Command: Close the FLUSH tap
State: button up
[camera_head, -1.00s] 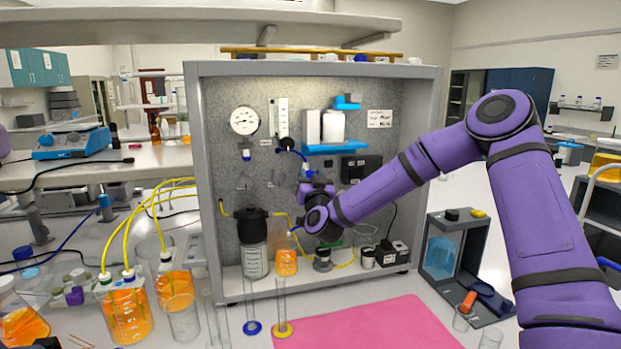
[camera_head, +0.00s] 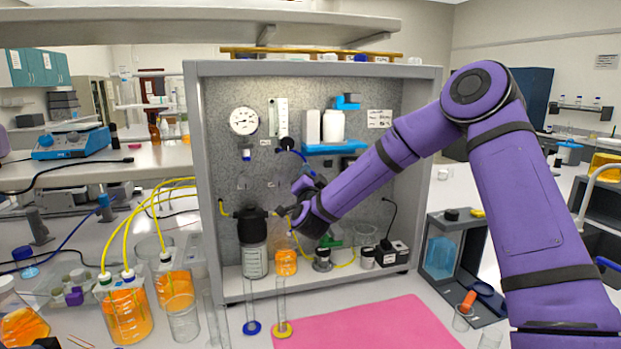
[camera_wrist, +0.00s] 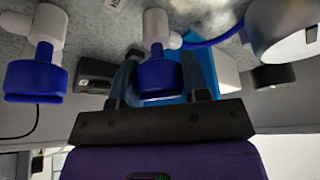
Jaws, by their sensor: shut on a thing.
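In the wrist view, my gripper (camera_wrist: 161,72) has its two fingers on either side of a blue tap handle (camera_wrist: 158,78) and is shut on it. The handle sits on a white fitting (camera_wrist: 156,25) joined to a blue tube. A second, similar blue tap (camera_wrist: 37,76) is to its left, apart from my fingers. In the head view my gripper (camera_head: 284,210) is inside the rig, in front of the grey back panel (camera_head: 225,150). The held handle is hidden there by my wrist. No FLUSH label is readable, so I cannot tell which tap carries that name.
A black-capped bottle (camera_head: 255,258) and an orange-filled bottle (camera_head: 286,262) stand close below my gripper. The pink mat (camera_head: 365,325) is clear.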

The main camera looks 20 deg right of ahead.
jog(key=m+g, duration=0.1)
jog(key=m, duration=0.2)
jog(key=m+g+h, duration=0.1)
jog(key=m, duration=0.2)
jog(key=shift+m, duration=0.3)
jog(key=m+g, duration=0.2)
jog(key=m, duration=0.3)
jog(key=shift+f+m, duration=0.15)
jog(key=shift+m, duration=0.15)
jog(key=shift+g, duration=0.3)
jog(key=o, duration=0.9)
jog(key=shift+o, duration=0.2)
jog(key=v, duration=1)
jog(key=shift+s, duration=0.4)
